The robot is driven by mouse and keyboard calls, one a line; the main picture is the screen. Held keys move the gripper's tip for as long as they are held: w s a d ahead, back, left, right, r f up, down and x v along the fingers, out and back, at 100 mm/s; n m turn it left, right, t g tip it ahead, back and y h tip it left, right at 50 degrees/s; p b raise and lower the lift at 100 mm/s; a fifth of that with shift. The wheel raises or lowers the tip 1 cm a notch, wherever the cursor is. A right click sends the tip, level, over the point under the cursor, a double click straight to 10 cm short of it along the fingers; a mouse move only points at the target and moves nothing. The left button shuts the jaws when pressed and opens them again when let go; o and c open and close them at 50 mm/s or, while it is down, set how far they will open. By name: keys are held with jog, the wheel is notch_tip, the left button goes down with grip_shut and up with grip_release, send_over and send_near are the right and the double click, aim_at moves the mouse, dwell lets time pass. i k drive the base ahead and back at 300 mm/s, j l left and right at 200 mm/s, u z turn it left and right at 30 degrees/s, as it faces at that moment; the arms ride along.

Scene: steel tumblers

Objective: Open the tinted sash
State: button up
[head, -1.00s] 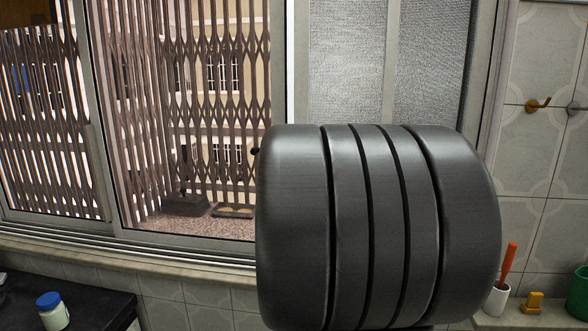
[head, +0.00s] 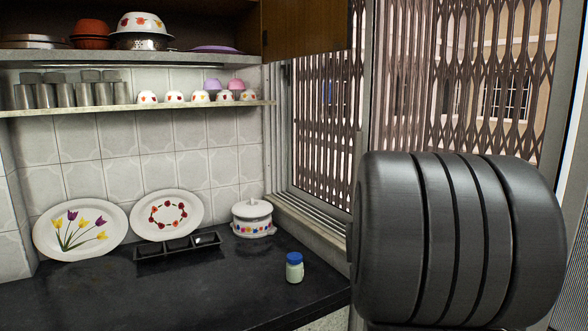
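The sliding window fills the right side of the head view, seen at an angle. Its left pane (head: 322,125) and the wider pane right of it (head: 455,75) both show a brown folding lattice grille behind them. An upright frame bar (head: 362,110) stands between the two. I cannot tell for sure which pane is the tinted sash. A large dark ribbed part of my own arm covers the lower part of the wider pane. My gripper is not in view.
A black counter (head: 215,285) runs below the window's left end, with a blue-lidded jar (head: 294,268), a lidded pot (head: 252,218) and two plates. A shelf (head: 200,106) holds steel tumblers (head: 65,94) and bowls. An open wooden cabinet door (head: 305,28) hangs near the window's upper left.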

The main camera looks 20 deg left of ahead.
aim_at(363, 138)
jog(key=i+j+u, duration=0.1)
jog(key=i+u, duration=0.8)
jog(key=u, duration=0.2)
jog(key=i+l, duration=0.1)
jog(key=i, duration=0.3)
